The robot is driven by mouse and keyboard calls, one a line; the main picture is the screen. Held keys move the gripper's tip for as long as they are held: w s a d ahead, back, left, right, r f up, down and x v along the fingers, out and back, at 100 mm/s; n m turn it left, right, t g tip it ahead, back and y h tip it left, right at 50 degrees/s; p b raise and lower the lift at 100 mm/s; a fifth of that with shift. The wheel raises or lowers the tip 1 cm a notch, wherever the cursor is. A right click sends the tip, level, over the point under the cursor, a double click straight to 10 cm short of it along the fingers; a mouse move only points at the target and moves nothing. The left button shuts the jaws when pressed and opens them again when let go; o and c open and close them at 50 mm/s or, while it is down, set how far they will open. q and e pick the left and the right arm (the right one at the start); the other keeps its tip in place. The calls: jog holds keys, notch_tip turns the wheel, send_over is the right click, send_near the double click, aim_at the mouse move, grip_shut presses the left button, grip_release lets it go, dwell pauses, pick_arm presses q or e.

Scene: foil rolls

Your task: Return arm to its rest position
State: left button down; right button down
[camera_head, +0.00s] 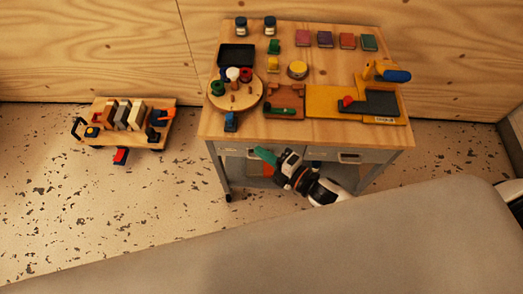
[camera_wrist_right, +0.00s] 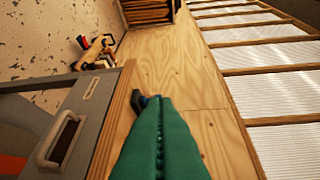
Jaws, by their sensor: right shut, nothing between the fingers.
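My right gripper (camera_head: 264,154) has green fingers and hangs at the front edge of the wooden-topped workbench (camera_head: 330,128), in front of its drawers. Its black and white wrist lies to the right and lower. In the right wrist view the green fingers (camera_wrist_right: 160,140) are shut together with nothing between them. They point along the bench edge. Whether they touch the bench I cannot tell. My left gripper is not in view.
On the bench stand a round wooden turntable (camera_head: 236,105), a yellow board (camera_head: 322,102), a black tray (camera_head: 237,66), jars and coloured blocks. A low wooden rack (camera_head: 98,134) stands on the floor to the left. Drawer handles (camera_wrist_right: 58,140) stick out beside the right gripper.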

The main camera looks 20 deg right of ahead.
dwell(0.3)
jog(key=s+d+f+m+g+h, duration=0.2)
jog(key=s+d+f+m+h, duration=0.15)
jog(key=f, duration=0.55)
jog(key=s+d+f+m+g+h, duration=0.1)
jog(key=s+d+f+m+h, duration=0.25)
jog(key=f, duration=0.55)
jog(key=s+d+f+m+g+h, duration=0.1)
jog(key=s+d+f+m+g, duration=0.15)
jog(key=d+f+m, duration=0.5)
jog(key=s+f+m+g, duration=0.2)
jog(key=s+f, duration=0.2)
jog(key=s, duration=0.3)
jog(key=s+f+m+g+h, duration=0.1)
jog(key=s+f+m+g, duration=0.1)
jog(key=s+f, duration=0.3)
jog(key=s+a+f+m+g, duration=0.1)
jog(key=s+f+m+g, duration=0.2)
jog(key=s, duration=0.8)
jog(key=shift+s+f+h, duration=0.25)
jog(key=shift+f+h, duration=0.15)
jog(key=shift+f, duration=0.25)
jog(key=shift+a, duration=0.1)
